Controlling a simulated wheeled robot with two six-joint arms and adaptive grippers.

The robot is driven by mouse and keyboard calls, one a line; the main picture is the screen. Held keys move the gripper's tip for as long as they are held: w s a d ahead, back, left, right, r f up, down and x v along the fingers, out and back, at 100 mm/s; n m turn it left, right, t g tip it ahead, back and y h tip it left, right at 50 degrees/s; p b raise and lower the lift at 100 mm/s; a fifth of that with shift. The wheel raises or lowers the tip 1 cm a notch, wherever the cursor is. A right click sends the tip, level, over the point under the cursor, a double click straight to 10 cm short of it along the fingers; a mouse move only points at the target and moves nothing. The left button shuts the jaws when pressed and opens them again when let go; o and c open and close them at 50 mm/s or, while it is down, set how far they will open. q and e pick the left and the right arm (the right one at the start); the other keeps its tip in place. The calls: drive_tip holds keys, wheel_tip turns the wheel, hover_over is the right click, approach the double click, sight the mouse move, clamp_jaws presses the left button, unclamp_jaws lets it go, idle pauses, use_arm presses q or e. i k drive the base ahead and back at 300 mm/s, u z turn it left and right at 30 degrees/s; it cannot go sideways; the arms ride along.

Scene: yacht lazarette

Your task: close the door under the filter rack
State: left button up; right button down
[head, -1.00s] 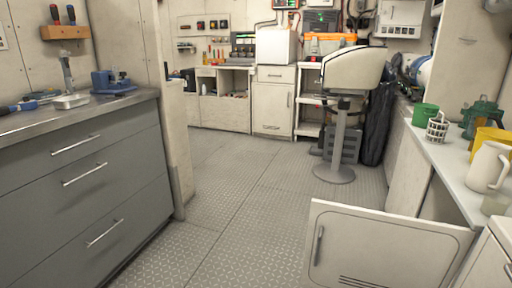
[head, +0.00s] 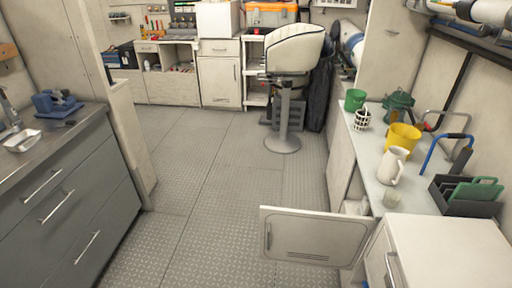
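An off-white door (head: 315,236) stands open at the lower right of the head view, swung out over the floor from under the right-hand counter. It has a grey handle (head: 268,236) near its free left edge and vent slots low down. Its hinge side is by the cabinet under the counter (head: 372,180). A pale object shows in the opening behind the door's upper right corner. I cannot tell which object is the filter rack. Neither of my grippers is in view.
A white drawer cabinet (head: 450,245) stands right of the door. The counter holds a white pitcher (head: 391,166), yellow bucket (head: 403,138), green cup (head: 355,99) and black tray (head: 462,200). A pedestal seat (head: 284,110) stands beyond. Grey drawers (head: 70,205) line the left; the floor (head: 200,200) between is clear.

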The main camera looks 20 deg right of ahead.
sight(331, 241)
drive_tip(key=z, duration=1.15)
drive_tip(key=k, duration=0.65)
drive_tip(key=u, duration=0.5)
drive_tip(key=i, duration=1.45)
drive_tip(key=z, duration=0.65)
